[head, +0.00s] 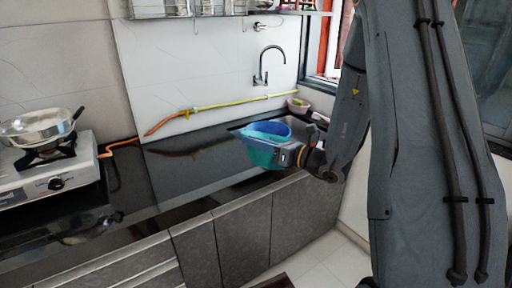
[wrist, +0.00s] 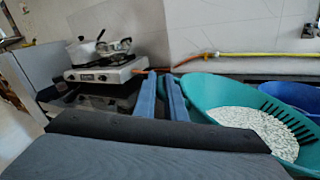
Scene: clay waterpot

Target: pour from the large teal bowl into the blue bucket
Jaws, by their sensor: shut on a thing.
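The large teal bowl (head: 262,155) is at my gripper in the head view, above the right end of the counter. In the wrist view the teal bowl (wrist: 212,90) has slots along its far right side and holds a bed of white grains (wrist: 255,123). My gripper (wrist: 161,84) is shut on the bowl's rim at its left side; the exact contact is partly hidden. The blue bucket (head: 268,129) shows just behind the bowl in the head view, mostly hidden by it. In the wrist view the bucket (wrist: 296,95) is beyond the bowl's right rim.
A gas stove (head: 45,175) with a pan (head: 40,128) stands at the left. A yellow-orange hose (head: 220,105) runs along the wall. The black counter's middle (head: 185,170) is clear.

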